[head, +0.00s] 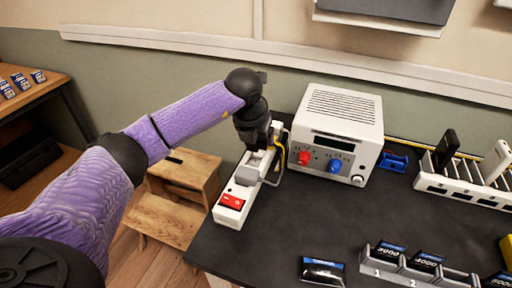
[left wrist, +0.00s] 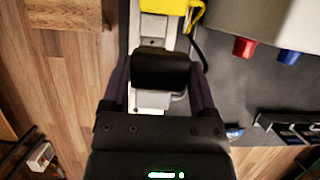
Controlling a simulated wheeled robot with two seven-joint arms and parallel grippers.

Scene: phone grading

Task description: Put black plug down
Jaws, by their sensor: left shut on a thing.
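The black plug (left wrist: 160,69) is between the two fingers of my left gripper (left wrist: 160,84) in the left wrist view, and the gripper is shut on it. In the head view my left gripper (head: 258,148) is over the far part of a white power strip (head: 236,190) with a red switch, and it hides the plug there. The strip also shows under the plug in the left wrist view (left wrist: 150,28). I cannot tell whether the plug touches the strip. My right gripper is in neither view.
A yellow plug (left wrist: 194,14) is just beyond the black plug. A white power supply (head: 338,130) with red and blue knobs stands to the right. A white rack (head: 462,187) and numbered bins (head: 405,268) are farther right. The dark table's (head: 270,235) middle is clear.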

